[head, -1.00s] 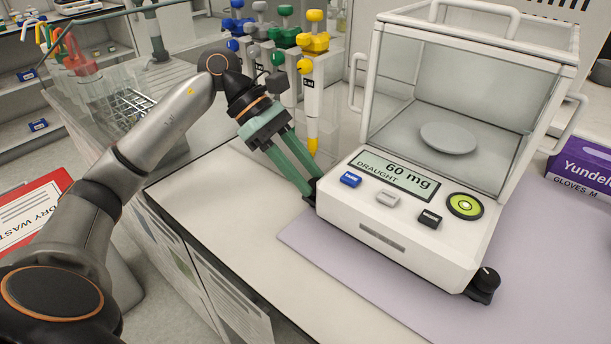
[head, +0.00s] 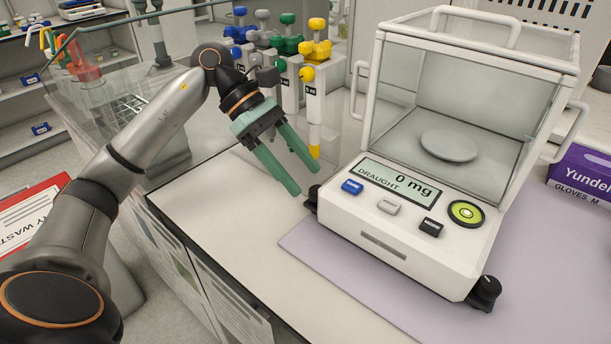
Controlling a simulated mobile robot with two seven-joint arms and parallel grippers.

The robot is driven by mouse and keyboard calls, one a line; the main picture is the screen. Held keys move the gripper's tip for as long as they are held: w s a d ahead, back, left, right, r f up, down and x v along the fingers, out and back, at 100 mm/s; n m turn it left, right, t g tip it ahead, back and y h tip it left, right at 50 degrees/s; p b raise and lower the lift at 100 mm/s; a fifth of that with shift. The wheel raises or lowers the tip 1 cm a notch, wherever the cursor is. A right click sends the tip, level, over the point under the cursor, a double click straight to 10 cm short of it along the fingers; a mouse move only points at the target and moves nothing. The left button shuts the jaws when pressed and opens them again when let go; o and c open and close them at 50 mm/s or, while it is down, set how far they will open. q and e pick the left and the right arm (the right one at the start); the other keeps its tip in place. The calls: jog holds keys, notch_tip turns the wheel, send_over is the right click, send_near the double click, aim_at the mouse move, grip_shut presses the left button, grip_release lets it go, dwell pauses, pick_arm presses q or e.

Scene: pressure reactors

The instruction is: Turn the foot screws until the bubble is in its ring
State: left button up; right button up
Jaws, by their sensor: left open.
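The balance (head: 385,250) stands on the bench with a glass draught shield around its pan (head: 449,145). Its round green bubble level (head: 466,213) is at the front right of the panel. The pale bubble appears near the dark ring at the middle; it is too small to judge exactly. The left foot screw (head: 311,199) and the right foot screw (head: 485,293) are black knobs at the front corners. My left gripper (head: 306,180) is open and empty, its green fingers just above and left of the left foot screw, apparently apart from it. My right gripper is out of view.
The display (head: 399,184) reads "DRAUGHT 0 mg". Several coloured pipettes (head: 315,95) hang behind my left gripper. A purple glove box (head: 585,175) stands at the right. A lilac mat (head: 340,270) lies under the balance. The white bench front left is clear.

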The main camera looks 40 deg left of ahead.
pick_arm(q)
jog(key=p+v, duration=0.1)
jog(key=v, duration=0.8)
jog(key=shift+a+r, duration=0.2)
jog(key=shift+r, duration=0.1)
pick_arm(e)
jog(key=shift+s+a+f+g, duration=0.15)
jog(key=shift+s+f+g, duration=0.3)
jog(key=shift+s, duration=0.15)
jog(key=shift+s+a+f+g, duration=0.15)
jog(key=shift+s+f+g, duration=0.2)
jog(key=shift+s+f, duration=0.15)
